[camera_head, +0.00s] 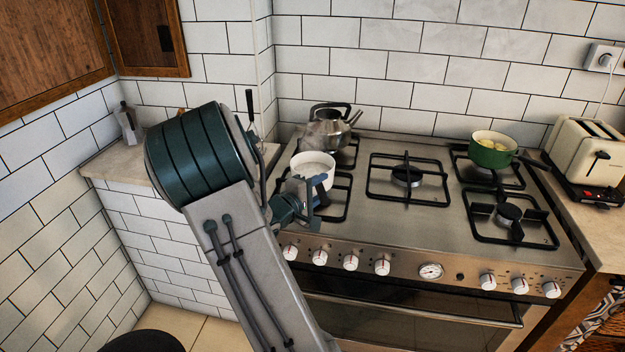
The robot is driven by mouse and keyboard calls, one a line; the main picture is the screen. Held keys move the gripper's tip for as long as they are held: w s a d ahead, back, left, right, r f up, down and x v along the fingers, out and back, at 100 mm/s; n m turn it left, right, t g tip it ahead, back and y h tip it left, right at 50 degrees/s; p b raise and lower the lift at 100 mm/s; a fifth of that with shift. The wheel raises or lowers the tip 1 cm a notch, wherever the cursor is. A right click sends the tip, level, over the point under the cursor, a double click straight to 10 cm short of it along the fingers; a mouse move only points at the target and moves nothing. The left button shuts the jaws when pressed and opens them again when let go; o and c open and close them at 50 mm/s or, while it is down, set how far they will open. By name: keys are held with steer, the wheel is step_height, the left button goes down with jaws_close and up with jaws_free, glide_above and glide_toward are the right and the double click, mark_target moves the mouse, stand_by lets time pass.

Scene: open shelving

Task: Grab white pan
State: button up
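A white pan (314,168) stands upright on the front-left burner of the stove, with pale contents inside and what looks like faint steam above. No handle of it shows clearly; its left front side is partly hidden by my arm and gripper. My gripper (318,200) is at the pan's near side, just in front of and below its rim. The fingers are small and dark in this view. I cannot tell whether they touch the pan or whether they are open.
A steel kettle (325,128) stands behind the pan on the back-left burner. A green pot (490,152) is on the back-right burner. The centre burner (407,177) and front-right burner (509,215) are empty. A toaster (583,160) stands at right, a moka pot (131,122) at left.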

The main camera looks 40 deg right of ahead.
jaws_close()
stand_by(1.4)
